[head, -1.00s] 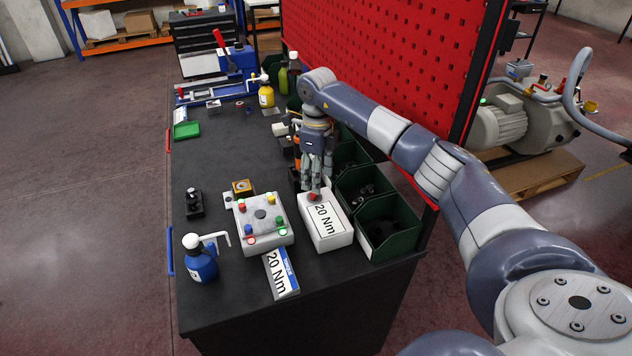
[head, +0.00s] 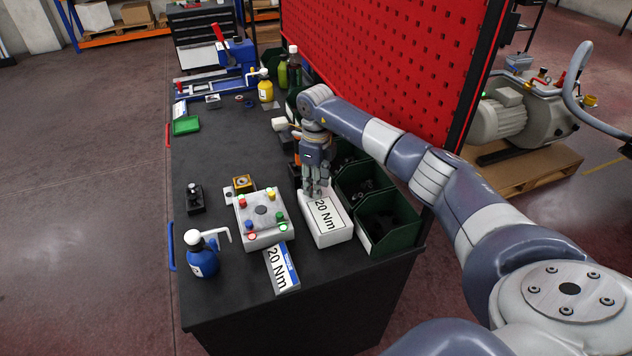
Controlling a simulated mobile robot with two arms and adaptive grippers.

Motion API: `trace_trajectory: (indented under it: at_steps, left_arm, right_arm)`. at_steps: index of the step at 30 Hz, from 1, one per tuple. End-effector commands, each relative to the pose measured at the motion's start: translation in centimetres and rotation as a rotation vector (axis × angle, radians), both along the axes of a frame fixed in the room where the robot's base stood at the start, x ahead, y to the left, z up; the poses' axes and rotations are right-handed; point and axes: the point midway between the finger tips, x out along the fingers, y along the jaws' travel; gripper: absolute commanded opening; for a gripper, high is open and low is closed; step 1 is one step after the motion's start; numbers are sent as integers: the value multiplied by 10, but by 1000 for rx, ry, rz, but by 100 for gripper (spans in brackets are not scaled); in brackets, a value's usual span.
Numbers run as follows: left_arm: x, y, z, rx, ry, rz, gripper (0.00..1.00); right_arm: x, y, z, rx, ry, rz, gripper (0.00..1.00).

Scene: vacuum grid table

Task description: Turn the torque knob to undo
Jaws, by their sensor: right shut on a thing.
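The white box (head: 325,222) labelled "20 Nm" stands on the dark bench, right of the white button box. The torque knob is at the far end of its top and is hidden now by my fingers. My right gripper (head: 313,192) points straight down over that end, with its fingers shut on the knob. My right arm reaches in from the right. My left gripper is not in view.
Close by stand a button box (head: 262,232), a "20 Nm" card (head: 281,267), a blue spray bottle (head: 203,262) and green bins (head: 388,236). A red pegboard (head: 385,60) rises behind. The bench's left middle is clear.

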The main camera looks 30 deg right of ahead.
Motion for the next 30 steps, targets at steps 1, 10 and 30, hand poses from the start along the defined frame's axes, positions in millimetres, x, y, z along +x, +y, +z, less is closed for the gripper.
trace_trajectory:
  at_steps: [1,10,30]
  left_arm:
    - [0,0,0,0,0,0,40]
    - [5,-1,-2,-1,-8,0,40]
    - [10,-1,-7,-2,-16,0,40]
  right_arm:
    - [0,0,0,0,0,-2,8]
    - [0,0,0,0,0,-83,8]
    - [-2,1,1,-2,-1,-669,8]
